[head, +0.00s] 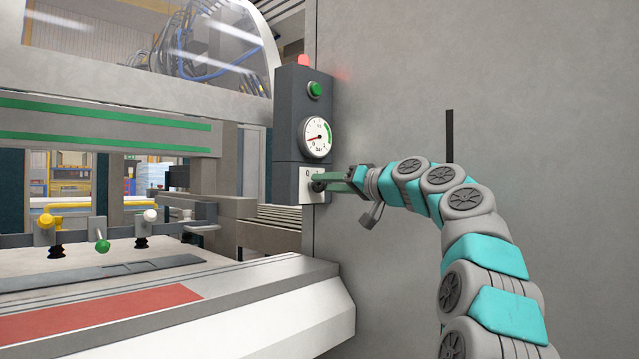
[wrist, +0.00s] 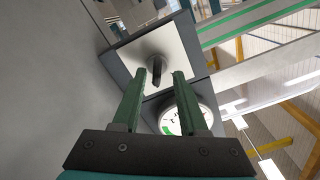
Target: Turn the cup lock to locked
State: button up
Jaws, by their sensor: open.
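The cup lock is a dark rotary knob (wrist: 156,73) on a white plate (wrist: 128,50) in the wrist view. In the head view, its white plate (head: 307,194) sits at the bottom of a dark control box, below the gauge, with a "0" mark visible. My gripper (wrist: 159,76) is open, its two green fingers pointing at the plate, with the knob between the fingertips in the picture. I cannot tell whether either finger touches it. In the head view, my gripper (head: 325,182) reaches the plate from the right and partly hides the knob.
The dark control box (head: 288,130) carries a round gauge (head: 317,137), a green button (head: 314,89) and a red lamp (head: 303,60). A large grey panel (head: 390,90) lies to the right. The machine bed with a red strip (head: 110,312) juts out at lower left.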

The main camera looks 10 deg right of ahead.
jog(key=b+v, duration=0.1)
jog(key=v, duration=0.6)
jog(key=shift+s+b, duration=0.3)
jog(key=shift+s, duration=0.1)
jog(key=shift+r, duration=0.1)
jog(key=s+a+f+g+h, duration=0.1)
jog(key=s+a+f+g, duration=0.2)
jog(key=a+f, duration=0.3)
jog(key=s+a+f+g, duration=0.25)
jog(key=a+f, duration=0.25)
jog(key=f, duration=0.3)
jog(key=s+a+f+g+h, duration=0.35)
jog(key=s+f, duration=0.85)
jog(key=f, duration=0.4)
jog(key=s+d+f+g+h, duration=0.3)
jog(key=s+d+f, duration=0.1)
jog(key=s+f, duration=0.8)
jog(key=s+d+f+m+g+h, duration=0.1)
jog(key=s+d+f+g+h, duration=0.2)
jog(key=s+f, duration=0.8)
jog(key=s+d+g, duration=0.1)
jog(key=s+d, duration=0.1)
jog(key=s, duration=0.4)
jog(key=shift+s+d+f, duration=0.2)
jog(key=shift+s+f, duration=0.05)
jog(key=shift+f, duration=0.15)
